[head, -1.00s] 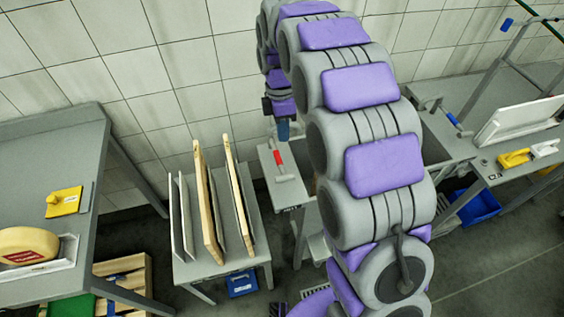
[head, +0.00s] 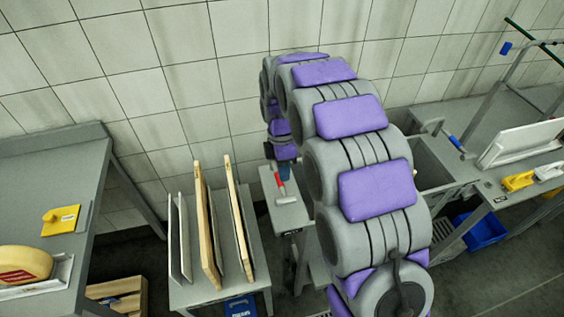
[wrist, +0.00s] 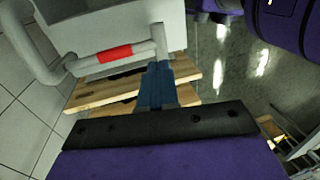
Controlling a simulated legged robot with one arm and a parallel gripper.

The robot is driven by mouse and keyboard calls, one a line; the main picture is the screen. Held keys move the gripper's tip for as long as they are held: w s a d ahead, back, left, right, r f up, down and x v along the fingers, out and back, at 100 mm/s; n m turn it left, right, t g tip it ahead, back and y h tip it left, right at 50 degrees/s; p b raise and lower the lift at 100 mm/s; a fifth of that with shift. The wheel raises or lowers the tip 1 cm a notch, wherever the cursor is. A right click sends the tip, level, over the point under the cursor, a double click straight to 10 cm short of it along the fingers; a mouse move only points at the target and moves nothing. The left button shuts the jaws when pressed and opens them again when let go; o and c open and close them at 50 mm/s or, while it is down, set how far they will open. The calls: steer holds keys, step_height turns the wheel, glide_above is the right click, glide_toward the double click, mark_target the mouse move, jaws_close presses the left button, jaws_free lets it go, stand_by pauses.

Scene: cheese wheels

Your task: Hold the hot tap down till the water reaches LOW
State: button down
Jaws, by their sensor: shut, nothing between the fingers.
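The hot tap (head: 281,185) has a grey lever with a red band and sits on a small grey stand left of my arm. In the wrist view the red-banded lever (wrist: 113,54) runs across the upper left. My gripper (head: 285,172) has blue fingers, closed together and empty. In the wrist view the gripper (wrist: 158,68) is at the right end of the lever; I cannot tell whether it touches. The sink basin (head: 432,164) is partly hidden behind my arm. The water and the LOW mark are not visible.
A rack of upright boards (head: 207,235) stands left of the tap. A cheese wheel (head: 25,262) lies on the left table (head: 50,185). A blue-handled tap (head: 457,144) and a yellow brush (head: 518,181) are at right. The tiled wall (head: 180,65) is behind.

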mark_target(285, 198)
steer(key=f+b, duration=0.1)
steer(key=f, duration=0.2)
steer(key=s+f, duration=0.1)
steer(key=f, duration=0.3)
steer(key=shift+s+d+f+b, duration=0.1)
steer(key=shift+s+d+b, duration=0.1)
steer(key=shift+b, duration=0.15)
